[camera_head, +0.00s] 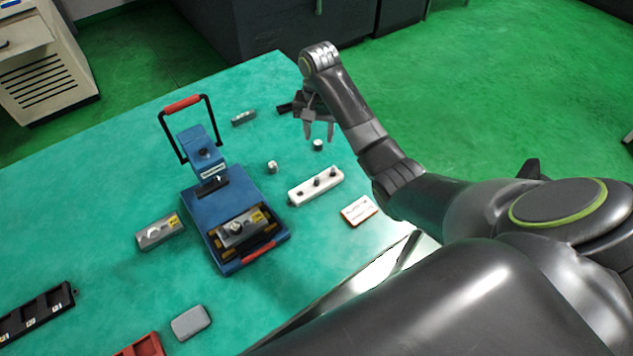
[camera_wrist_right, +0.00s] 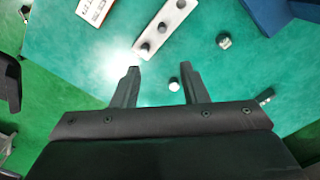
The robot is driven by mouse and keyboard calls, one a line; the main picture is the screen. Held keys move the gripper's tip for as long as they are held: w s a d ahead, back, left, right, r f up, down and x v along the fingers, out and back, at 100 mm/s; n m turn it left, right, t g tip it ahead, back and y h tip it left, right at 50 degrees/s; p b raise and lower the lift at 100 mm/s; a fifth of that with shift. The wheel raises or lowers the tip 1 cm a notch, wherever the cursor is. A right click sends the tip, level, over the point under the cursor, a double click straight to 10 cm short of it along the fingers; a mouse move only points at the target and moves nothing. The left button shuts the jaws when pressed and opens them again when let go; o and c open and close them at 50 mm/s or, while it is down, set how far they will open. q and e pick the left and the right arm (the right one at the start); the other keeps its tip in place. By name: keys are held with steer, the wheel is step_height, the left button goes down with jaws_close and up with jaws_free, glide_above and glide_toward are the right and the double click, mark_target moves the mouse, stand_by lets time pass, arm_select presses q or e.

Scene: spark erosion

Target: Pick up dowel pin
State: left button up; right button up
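Two short, light metal cylinders with dark marks stand on the green table; I cannot tell which, if either, is the dowel pin. The nearer cylinder (camera_head: 318,145) is just below my right gripper (camera_head: 319,130) in the head view. In the right wrist view this cylinder (camera_wrist_right: 174,81) shows between the fingers, close to the right one. My right gripper (camera_wrist_right: 158,69) is open and empty, apart from the cylinder. The other cylinder (camera_head: 272,167) stands farther left and also shows in the wrist view (camera_wrist_right: 224,41). My left gripper is out of view.
A white block (camera_head: 301,196) with black pegs and a white-and-red card (camera_head: 360,210) lie close by. A blue fixture (camera_head: 204,208) with a raised red-handled lid stands mid-table. A grey block (camera_head: 243,118) lies behind. The table's right edge runs beneath my right arm.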

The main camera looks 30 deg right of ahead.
steer(key=b, duration=0.7)
glide_toward(317, 178)
steer(key=shift+d+f+p, duration=0.2)
steer(key=shift+f+p, duration=0.1)
steer(key=shift+f, duration=0.9)
steer(key=shift+a+f+p, duration=0.15)
steer(key=shift+f+p, duration=0.1)
steer(key=shift+f, duration=1.3)
steer(key=shift+a+f+p, duration=0.1)
steer(key=shift+f+p, duration=0.15)
steer(key=shift+f, duration=1.3)
jaws_close()
